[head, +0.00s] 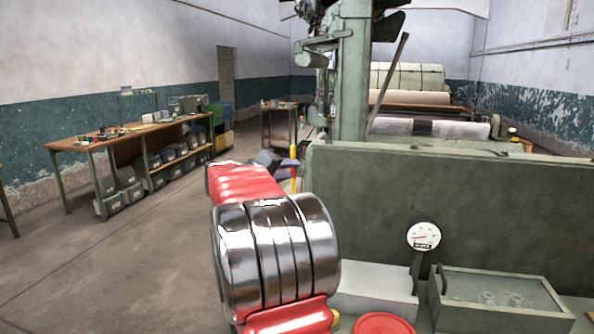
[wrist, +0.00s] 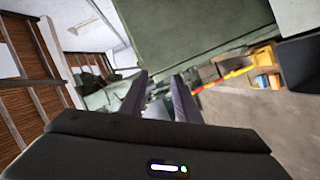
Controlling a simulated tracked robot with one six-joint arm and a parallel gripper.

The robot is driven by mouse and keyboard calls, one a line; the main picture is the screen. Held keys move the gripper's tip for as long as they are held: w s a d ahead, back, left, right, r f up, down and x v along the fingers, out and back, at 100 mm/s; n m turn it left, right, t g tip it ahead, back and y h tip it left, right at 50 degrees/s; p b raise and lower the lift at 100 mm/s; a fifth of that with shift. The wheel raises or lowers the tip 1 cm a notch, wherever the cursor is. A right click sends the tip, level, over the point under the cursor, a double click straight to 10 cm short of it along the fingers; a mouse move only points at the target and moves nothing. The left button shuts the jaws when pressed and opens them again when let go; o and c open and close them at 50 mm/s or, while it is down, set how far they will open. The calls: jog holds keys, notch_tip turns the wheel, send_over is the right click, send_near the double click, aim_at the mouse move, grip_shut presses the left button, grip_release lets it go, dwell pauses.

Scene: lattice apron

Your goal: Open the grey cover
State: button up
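A shallow box with a grey-framed, see-through cover (head: 500,288) stands at the lower right of the head view. The cover looks shut, with a dark upright handle (head: 441,280) at its left side. Small round items show dimly under the pane. My gripper (wrist: 160,78) is open and empty in the wrist view, its two dark fingers apart. In the head view my gripper (head: 282,161) is partly hidden behind my red arm, left of the green panel and well away from the cover. I cannot make out the cover in the wrist view.
A round gauge (head: 424,236) stands just behind the box's left end. A red round object (head: 383,325) lies at the bottom edge. A tall green panel (head: 450,195) rises behind the box. A workbench (head: 130,133) is at the left, with open floor (head: 130,260) before it.

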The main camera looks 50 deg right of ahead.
jog(key=x, duration=0.5)
jog(key=shift+d+f, duration=0.1)
jog(key=shift+d, duration=0.25)
jog(key=shift+c, duration=0.5)
grip_shut()
jog(key=c, duration=0.6)
grip_release()
jog(key=o, duration=0.7)
